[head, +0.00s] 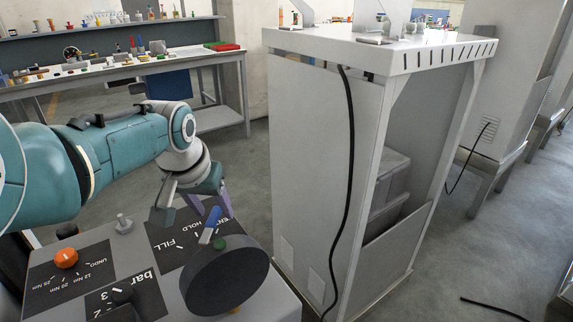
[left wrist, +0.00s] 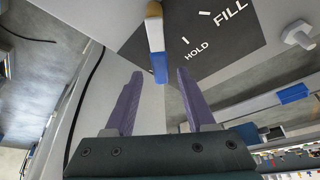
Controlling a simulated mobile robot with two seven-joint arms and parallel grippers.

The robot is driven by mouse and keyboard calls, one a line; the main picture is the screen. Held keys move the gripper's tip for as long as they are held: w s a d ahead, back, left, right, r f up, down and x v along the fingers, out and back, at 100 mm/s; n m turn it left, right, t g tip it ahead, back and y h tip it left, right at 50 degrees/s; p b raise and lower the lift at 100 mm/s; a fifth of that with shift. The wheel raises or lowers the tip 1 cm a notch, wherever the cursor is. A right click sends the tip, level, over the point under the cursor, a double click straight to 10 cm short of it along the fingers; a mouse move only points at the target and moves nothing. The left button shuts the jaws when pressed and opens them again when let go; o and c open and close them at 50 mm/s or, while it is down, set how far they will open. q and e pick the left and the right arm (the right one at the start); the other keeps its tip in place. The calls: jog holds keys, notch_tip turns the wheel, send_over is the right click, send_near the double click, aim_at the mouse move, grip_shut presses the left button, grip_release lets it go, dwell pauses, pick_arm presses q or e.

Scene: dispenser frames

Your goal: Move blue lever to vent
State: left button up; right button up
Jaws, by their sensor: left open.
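The blue lever (head: 211,226) is on the black panel marked FILL and HOLD (head: 178,240). My right gripper is not in view.
An orange knob (head: 66,258), a black knob (head: 122,293) and a grey bolt-like knob (head: 124,223) stand on the console. A large dark disc (head: 226,278) sits close in front of the lever. A white cabinet (head: 322,165) stands to the right, with a black cable.

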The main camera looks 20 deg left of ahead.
aim_at(208, 228)
pick_arm(q)
jog(key=p+v, duration=0.6)
jog(key=v, duration=0.2)
jog(key=shift+r, duration=0.15)
jog(key=shift+p+v, duration=0.35)
jog(key=shift+v, duration=0.5)
jog(key=shift+s, duration=0.15)
